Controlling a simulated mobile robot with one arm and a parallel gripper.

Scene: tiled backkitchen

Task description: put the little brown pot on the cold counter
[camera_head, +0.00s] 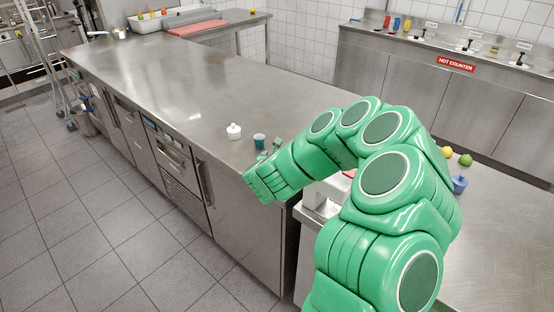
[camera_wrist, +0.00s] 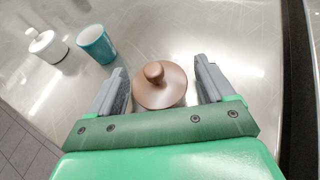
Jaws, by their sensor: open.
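The little brown pot (camera_wrist: 160,94) is a round copper-brown pot with a knobbed lid. In the wrist view it stands on a steel surface between the two grey fingers of my gripper (camera_wrist: 161,82). The fingers are spread, with a gap on both sides of the pot. In the head view my gripper (camera_head: 269,152) is over the near right end of the long steel counter (camera_head: 180,75), and the pot is hidden there. No cold counter label is readable in either view.
A white lidded pot (camera_head: 233,131) and a teal cup (camera_head: 259,141) stand left of my gripper. A red "HOT COUNTER" sign (camera_head: 457,64) marks the back-right counter. Fruit (camera_head: 465,160) and a blue pot (camera_head: 459,184) sit on the right counter. The long counter's middle is clear.

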